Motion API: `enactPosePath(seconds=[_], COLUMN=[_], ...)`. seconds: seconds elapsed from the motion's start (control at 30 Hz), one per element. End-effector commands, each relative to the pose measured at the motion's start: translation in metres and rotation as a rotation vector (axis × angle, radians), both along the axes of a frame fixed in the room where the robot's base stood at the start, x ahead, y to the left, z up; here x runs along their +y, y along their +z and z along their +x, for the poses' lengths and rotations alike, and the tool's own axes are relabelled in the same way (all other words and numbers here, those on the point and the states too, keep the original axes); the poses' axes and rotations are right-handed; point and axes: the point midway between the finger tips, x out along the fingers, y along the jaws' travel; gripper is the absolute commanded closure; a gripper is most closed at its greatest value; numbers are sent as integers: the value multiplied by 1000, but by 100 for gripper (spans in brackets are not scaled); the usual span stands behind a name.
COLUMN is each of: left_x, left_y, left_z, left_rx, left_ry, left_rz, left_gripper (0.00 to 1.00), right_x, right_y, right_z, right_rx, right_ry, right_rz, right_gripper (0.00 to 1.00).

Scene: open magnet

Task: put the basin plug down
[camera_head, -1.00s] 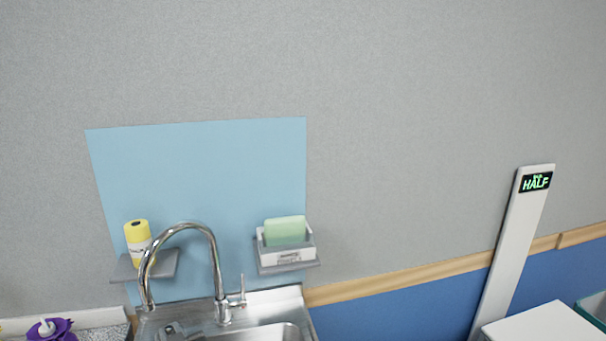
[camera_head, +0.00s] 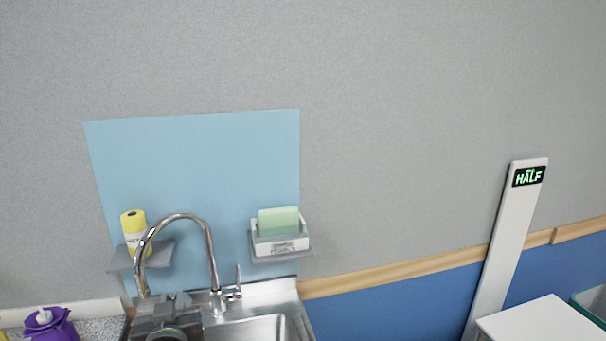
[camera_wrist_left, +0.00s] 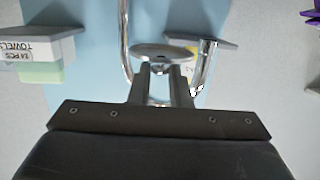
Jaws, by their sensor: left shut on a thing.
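The basin plug (camera_wrist_left: 163,50) is a round metallic disc in the left wrist view, held at the tips of my left gripper's fingers (camera_wrist_left: 162,75). In the head view my left gripper (camera_head: 172,304) is above the left part of the steel sink (camera_head: 262,328), close under the curved tap (camera_head: 211,262). The plug cannot be made out in the head view. The tap's pipe also shows behind the plug in the left wrist view (camera_wrist_left: 124,45). The drain is not visible. My right gripper is not in view.
A yellow-capped bottle (camera_head: 133,228) stands on a left wall shelf (camera_head: 160,256). A box (camera_head: 280,245) with a green block (camera_head: 278,221) sits on a right shelf. A purple item (camera_head: 50,326) is at lower left. A post with a HALF display (camera_head: 528,176) stands right.

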Motion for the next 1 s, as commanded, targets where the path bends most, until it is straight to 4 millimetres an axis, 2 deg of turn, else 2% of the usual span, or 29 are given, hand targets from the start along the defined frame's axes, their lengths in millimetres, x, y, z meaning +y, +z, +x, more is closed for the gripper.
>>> enactPosePath(seconds=[0.1,0.33,0.5,1.0], left_x=[-15,-40,-47,-48], left_y=[23,53,59,59], left_z=[-13,-35,-41,-42], left_rx=[-8,-4,0,1], left_ry=[-109,-283,-328,-330], left_rz=[1,5,4,2], left_gripper=[100,100,100,100], right_x=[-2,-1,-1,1], right_y=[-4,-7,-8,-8], right_z=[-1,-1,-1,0], right_rx=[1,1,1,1], right_ry=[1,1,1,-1], right_rz=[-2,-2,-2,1], right_gripper=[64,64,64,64])
